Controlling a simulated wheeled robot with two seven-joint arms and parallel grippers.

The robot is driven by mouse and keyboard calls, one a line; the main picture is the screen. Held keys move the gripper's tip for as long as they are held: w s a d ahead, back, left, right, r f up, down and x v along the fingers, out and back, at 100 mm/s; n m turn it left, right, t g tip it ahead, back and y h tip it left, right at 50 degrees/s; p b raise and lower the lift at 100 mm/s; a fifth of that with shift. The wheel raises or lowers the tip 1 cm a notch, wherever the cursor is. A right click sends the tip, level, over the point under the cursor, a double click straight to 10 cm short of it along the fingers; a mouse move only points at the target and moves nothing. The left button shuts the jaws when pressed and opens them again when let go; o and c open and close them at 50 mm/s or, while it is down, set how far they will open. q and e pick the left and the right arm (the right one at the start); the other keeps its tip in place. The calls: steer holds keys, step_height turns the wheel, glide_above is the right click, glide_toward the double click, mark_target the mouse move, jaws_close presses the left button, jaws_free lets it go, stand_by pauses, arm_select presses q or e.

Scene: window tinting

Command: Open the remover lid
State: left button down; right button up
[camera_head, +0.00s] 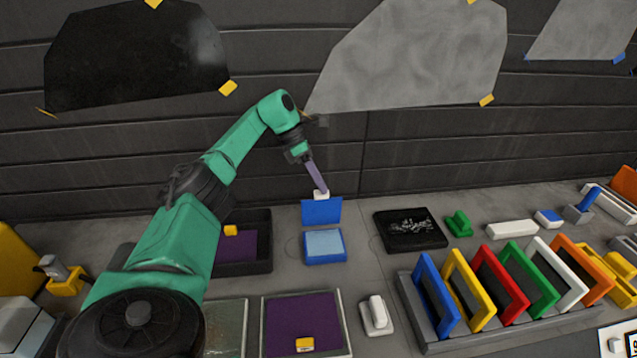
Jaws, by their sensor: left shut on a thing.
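The remover box is a blue container (325,258) with a light blue top surface inside, standing on the grey bench in the middle of the view. Its blue lid (321,212) stands upright at the back edge of the box, swung up. A small white grip (321,196) sits at the lid's upper edge. My left gripper (320,189), with a purple finger showing, reaches down from above and is shut on the white grip. The exact contact is small in the picture. My right gripper is not in view.
A rack of coloured frames (404,287) stands at the lower right.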

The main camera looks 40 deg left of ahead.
arm_select(q)
steer(key=c, duration=1)
jaws_free()
steer(key=f, duration=0.3)
steer(key=shift+s+a+g, duration=0.15)
steer(key=shift+s+g, duration=0.2)
steer(key=shift+g, duration=0.05)
steer(key=shift+c, duration=0.2)
steer(key=o, duration=0.3)
steer(key=shift+w+f+y, duration=0.1)
steer(key=shift+w+y, duration=0.15)
steer(key=shift+y, duration=0.05)
steer(key=shift+s, duration=0.1)
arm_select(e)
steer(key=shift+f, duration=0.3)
arm_select(q)
steer(key=r, duration=0.1)
steer(key=a+r+b, duration=0.1)
steer(key=w+r+b, duration=0.1)
steer(key=shift+a+r, duration=0.25)
steer(key=shift+a, duration=0.1)
steer(key=shift+c, duration=0.2)
glide_toward(318, 191)
steer(key=f, duration=0.1)
steer(key=shift+w+d+f, duration=0.1)
steer(key=shift+w+d, duration=0.3)
steer(key=shift+w, duration=0.1)
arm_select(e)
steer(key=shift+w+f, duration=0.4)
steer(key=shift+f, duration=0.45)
